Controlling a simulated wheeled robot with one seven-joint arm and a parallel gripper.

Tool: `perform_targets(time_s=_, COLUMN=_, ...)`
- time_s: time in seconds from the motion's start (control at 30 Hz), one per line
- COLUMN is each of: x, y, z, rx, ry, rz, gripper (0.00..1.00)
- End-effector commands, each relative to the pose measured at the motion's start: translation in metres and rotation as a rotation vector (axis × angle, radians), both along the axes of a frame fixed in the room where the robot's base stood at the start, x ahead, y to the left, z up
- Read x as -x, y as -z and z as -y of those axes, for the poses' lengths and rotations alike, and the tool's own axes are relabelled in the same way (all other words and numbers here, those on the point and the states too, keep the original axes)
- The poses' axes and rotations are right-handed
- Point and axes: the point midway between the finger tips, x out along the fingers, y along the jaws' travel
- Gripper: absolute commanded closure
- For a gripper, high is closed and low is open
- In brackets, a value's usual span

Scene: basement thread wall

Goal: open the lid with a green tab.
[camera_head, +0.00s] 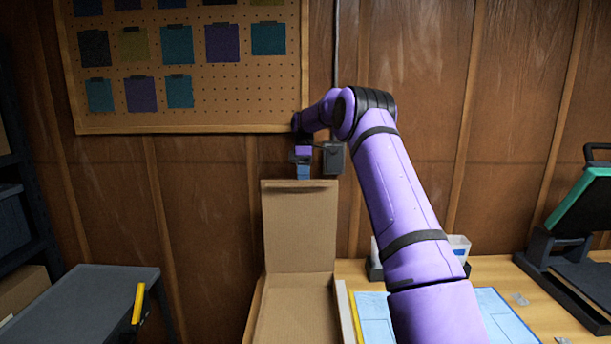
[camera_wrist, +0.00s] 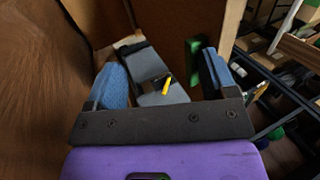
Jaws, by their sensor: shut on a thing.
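The cardboard lid (camera_head: 298,228) stands upright at the back of the open cardboard box (camera_head: 297,318) in the head view. My gripper (camera_head: 303,172) is at the top edge of the lid, right of its middle, and is shut on the lid. In the wrist view the lid's brown board (camera_wrist: 222,28) lies beyond the fingers, and the green tab (camera_wrist: 192,60) shows beside the right blue finger of my gripper (camera_wrist: 162,75). The exact contact between fingers and lid is not clear there. The tab does not show in the head view.
A pegboard (camera_head: 245,105) with coloured swatches hangs on the wood wall above left. A grey cart (camera_head: 90,290) with a yellow handle stands left. A wooden table (camera_head: 490,268) carries blue sheets (camera_head: 375,312) and a green-edged press (camera_head: 578,215) at right. A wall box (camera_head: 333,158) is close to my gripper.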

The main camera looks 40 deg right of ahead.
Motion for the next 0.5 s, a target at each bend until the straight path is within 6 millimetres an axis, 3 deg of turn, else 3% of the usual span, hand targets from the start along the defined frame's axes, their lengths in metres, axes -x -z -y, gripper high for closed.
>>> perform_targets(time_s=0.03, x=-0.0022, y=0.0176, z=-0.0066, rx=-0.012, ry=-0.009, rz=-0.014, gripper=0.4)
perform_targets(time_s=0.5, x=-0.0006, y=0.018, z=-0.0022, rx=-0.006, ry=-0.006, rz=-0.017, gripper=0.31)
